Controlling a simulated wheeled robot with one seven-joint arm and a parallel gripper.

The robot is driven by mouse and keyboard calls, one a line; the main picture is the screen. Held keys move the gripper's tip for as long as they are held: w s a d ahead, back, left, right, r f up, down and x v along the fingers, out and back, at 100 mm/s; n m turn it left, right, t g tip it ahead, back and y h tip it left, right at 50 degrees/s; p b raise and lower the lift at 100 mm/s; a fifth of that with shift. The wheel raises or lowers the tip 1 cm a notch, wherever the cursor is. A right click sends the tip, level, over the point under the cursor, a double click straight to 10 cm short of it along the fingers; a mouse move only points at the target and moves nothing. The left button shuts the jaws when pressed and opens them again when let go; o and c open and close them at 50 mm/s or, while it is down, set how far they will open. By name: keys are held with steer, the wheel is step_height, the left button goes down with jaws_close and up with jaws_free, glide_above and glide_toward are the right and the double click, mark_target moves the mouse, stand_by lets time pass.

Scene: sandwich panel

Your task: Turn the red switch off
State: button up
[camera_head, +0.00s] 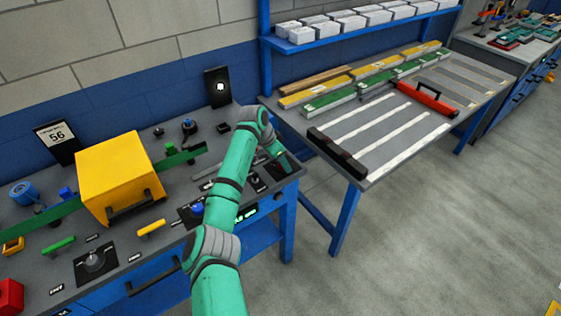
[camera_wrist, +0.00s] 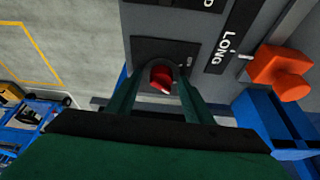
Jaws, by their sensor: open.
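The red switch (camera_wrist: 161,78) shows in the wrist view, on a black plate (camera_wrist: 145,49) set in a grey panel. My gripper (camera_wrist: 159,68) is open, with one green finger on each side of the switch. I cannot tell whether the fingers touch it. In the head view my gripper (camera_head: 282,162) is at the right end of the grey panel bench (camera_head: 172,132), and my arm hides part of it. The red switch cannot be made out in the head view.
In the wrist view a LONG label (camera_wrist: 229,45) and an orange knob (camera_wrist: 280,72) lie right of the switch. In the head view a yellow box (camera_head: 118,170) stands on the bench.

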steer(key=shift+c, duration=0.4)
steer(key=shift+a, duration=0.1)
steer(key=c, duration=0.9)
steer(key=shift+w, duration=0.1)
steer(key=shift+c, duration=0.2)
steer(key=n, duration=0.2)
steer(key=n+t+y, duration=0.1)
steer(key=shift+d+n, duration=0.2)
steer(key=shift+n, duration=0.2)
steer(key=n+y, duration=0.1)
steer(key=n, duration=0.2)
steer(key=shift+d+r+n+t, duration=0.1)
steer(key=shift+n+t, duration=0.2)
steer(key=shift+t, duration=0.1)
steer(key=n+y, duration=0.1)
steer(key=n, duration=0.3)
steer(key=shift+d+y, duration=0.1)
steer(key=shift+y, duration=0.3)
steer(key=shift+n+y, duration=0.5)
steer(key=shift+n, duration=0.8)
